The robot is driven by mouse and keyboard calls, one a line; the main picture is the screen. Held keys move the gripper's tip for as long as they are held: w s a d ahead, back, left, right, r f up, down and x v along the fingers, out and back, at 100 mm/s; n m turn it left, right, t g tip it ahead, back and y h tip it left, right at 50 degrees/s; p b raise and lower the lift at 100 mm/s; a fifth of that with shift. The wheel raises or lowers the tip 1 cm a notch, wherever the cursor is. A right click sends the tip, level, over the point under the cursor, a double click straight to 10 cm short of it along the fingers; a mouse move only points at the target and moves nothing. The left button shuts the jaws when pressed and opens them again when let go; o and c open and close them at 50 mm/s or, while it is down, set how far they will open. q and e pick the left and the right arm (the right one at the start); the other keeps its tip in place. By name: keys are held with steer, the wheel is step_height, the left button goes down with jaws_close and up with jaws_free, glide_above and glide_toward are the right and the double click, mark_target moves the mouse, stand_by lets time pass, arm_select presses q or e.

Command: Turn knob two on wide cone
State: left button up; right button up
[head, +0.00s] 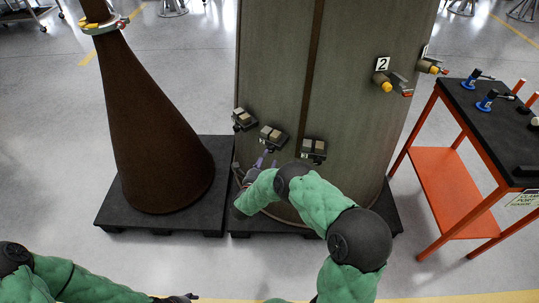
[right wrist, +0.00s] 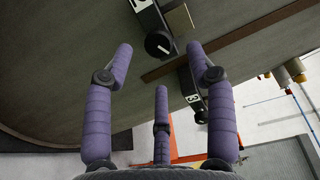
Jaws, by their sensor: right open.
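The wide cone (head: 275,70) is a large grey-brown body on a dark base in the middle of the head view. Low on its side are three dark knob boxes: left (head: 243,119), middle (head: 271,138) and right (head: 314,150). My right gripper (head: 264,162) is just below the middle box. In the right wrist view, its three purple fingers (right wrist: 163,66) are spread, with a round black knob (right wrist: 158,43) ahead near the gap and no visible grip on it. A neighbouring box (right wrist: 192,92) has a label seemingly reading 3. My left gripper (head: 188,297) is low in the head view, its jaws unclear.
A narrow brown cone (head: 155,135) stands on a dark pallet at left. A plate marked 2 (head: 383,64) and yellow-tipped fittings (head: 385,82) are high on the wide cone's right. An orange cart (head: 455,185) with a black top stands at right.

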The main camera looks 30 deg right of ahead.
mark_target(270, 151)
steer(key=shift+b+x, duration=0.5)
steer(key=shift+x, duration=1.85)
steer(key=c, duration=1.1)
